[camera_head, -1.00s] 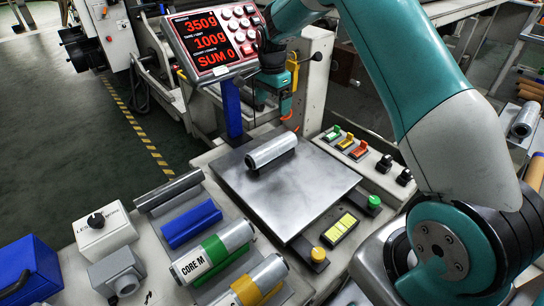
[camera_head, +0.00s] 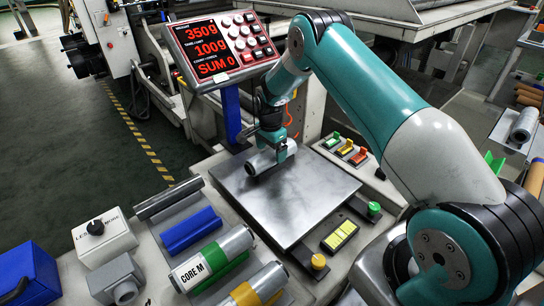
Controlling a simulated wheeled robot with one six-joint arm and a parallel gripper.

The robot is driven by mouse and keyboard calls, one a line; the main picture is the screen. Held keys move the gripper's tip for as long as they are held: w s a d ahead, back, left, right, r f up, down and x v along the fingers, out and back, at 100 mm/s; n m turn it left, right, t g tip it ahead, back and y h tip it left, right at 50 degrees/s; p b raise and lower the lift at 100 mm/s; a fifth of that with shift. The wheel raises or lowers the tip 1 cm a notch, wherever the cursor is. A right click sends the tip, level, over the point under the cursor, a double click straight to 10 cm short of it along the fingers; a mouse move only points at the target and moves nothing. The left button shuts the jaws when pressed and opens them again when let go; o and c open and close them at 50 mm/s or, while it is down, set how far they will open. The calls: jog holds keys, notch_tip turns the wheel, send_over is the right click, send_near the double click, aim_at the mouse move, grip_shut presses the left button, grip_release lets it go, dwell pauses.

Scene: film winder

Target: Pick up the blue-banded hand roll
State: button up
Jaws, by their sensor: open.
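A silver hand roll (camera_head: 257,163) lies on the steel plate (camera_head: 305,200) of the scale, near its back left edge. I see no blue band on it; my gripper covers part of it. My gripper (camera_head: 276,144) is open, pointing down right at this roll. I cannot tell whether its fingers straddle the roll or are just above it. A blue cradle (camera_head: 190,231) left of the plate is empty. Two other rolls lie in front of it: a green-banded one marked CORE M (camera_head: 211,259) and a yellow-banded one (camera_head: 258,288).
The scale display (camera_head: 213,46) on a blue post (camera_head: 231,113) stands behind the plate. Coloured rocker switches (camera_head: 345,148) are right of the plate. A green button (camera_head: 374,208) and a yellow button (camera_head: 318,262) flank its front right edge. The plate's middle and front are clear.

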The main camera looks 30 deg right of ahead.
aim_at(271, 150)
notch_tip(271, 150, down, 2)
jog(key=shift+f, duration=0.1)
jog(key=c, duration=1.2)
notch_tip(271, 150, up, 20)
